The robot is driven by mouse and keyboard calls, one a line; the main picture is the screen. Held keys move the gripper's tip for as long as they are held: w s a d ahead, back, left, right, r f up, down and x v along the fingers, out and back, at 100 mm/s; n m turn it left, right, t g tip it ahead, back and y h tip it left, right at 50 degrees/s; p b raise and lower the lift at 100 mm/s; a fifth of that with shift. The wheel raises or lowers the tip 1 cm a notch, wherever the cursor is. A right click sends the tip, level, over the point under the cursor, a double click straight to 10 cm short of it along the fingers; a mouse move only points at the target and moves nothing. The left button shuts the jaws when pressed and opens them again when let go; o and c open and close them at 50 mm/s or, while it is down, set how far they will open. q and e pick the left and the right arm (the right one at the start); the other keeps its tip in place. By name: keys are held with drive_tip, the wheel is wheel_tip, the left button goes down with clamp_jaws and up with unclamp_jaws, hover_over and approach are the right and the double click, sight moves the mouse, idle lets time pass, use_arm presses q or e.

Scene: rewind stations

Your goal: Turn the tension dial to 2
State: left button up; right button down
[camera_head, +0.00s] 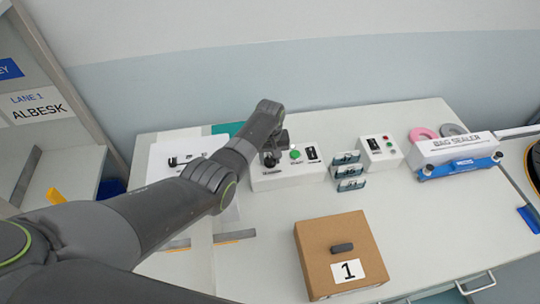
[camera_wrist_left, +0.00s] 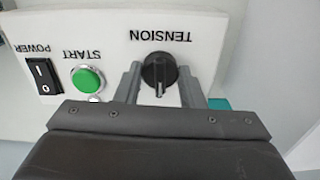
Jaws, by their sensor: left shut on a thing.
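The black tension dial (camera_wrist_left: 159,69) sits on a white control box (camera_head: 290,177), under the word TENSION, which reads upside down in the left wrist view. A light pointer mark on the dial faces the bottom of that view. I see no scale numbers around it. My left gripper (camera_wrist_left: 160,72) has one finger on each side of the dial and is shut on it. In the head view my left gripper (camera_head: 271,158) is over the left part of the box and hides much of the dial. My right gripper is not in view.
Beside the dial are a green START button (camera_wrist_left: 87,80) and a black POWER switch (camera_wrist_left: 43,76). A cardboard box (camera_head: 318,247) marked 1 stands in front. Card holders (camera_head: 348,171), a second control box (camera_head: 380,153) and a bag sealer (camera_head: 455,150) stand to the right.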

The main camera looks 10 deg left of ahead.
sight(270, 158)
use_arm(q)
drive_tip(key=shift+m, duration=0.3)
drive_tip(key=o, duration=1)
drive_tip(key=shift+r, duration=0.15)
drive_tip(key=shift+r, duration=0.3)
wheel_tip(270, 158, up, 17)
drive_tip(key=shift+f+b, duration=0.2)
drive_tip(key=shift+b, duration=0.25)
drive_tip(key=shift+f, duration=0.1)
